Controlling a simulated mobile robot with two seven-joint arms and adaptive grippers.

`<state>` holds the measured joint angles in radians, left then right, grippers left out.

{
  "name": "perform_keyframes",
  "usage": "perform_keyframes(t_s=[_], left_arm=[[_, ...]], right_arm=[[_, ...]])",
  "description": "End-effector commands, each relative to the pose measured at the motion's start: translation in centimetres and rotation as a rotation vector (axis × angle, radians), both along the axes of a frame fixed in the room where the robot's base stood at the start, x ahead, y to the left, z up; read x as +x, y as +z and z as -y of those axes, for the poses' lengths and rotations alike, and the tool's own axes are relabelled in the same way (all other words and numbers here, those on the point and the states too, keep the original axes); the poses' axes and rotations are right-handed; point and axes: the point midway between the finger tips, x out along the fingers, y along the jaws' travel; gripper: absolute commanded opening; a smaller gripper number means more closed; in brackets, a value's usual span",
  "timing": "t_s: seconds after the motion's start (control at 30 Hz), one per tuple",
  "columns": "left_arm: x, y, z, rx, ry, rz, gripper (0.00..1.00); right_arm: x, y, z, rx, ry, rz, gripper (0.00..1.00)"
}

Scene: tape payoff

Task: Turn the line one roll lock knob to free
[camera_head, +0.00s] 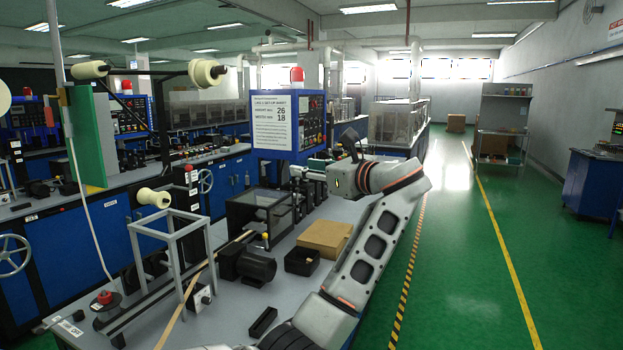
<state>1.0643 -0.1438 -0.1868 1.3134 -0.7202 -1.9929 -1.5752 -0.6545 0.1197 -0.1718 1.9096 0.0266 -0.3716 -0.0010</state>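My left arm rises from the bottom of the view and bends left at the wrist. My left gripper (312,172) is over the far part of the bench, well away from both knobs. Its fingers are small and unclear against the machinery. My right gripper is out of view.
A green panel (87,137) stands at left. The green aisle at right is clear.

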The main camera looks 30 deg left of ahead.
Motion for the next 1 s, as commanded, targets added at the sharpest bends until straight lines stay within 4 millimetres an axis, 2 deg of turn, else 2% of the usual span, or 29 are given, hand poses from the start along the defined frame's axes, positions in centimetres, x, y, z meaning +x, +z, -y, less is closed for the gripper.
perform_keyframes(t_s=[0.1, 0.23, 0.87, 0.93, 1.0], left_arm=[[0.5, -1.3, 0.0, -0.014, -0.019, 0.014, 0.31], [0.8, -2.2, 0.0, -0.023, -0.032, 0.023, 0.31], [1.0, -2.6, 0.0, -0.029, -0.038, 0.029, 0.31], [1.3, -3.7, 0.0, -0.04, -0.052, 0.037, 0.31], [1.9, -6.1, 0.0, -0.067, -0.081, 0.058, 0.31]], right_arm=[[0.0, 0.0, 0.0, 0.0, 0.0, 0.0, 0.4], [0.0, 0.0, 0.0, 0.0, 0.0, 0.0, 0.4], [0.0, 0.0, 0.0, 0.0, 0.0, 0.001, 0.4], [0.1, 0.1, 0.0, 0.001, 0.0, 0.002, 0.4], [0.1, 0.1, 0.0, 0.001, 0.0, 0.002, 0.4]])
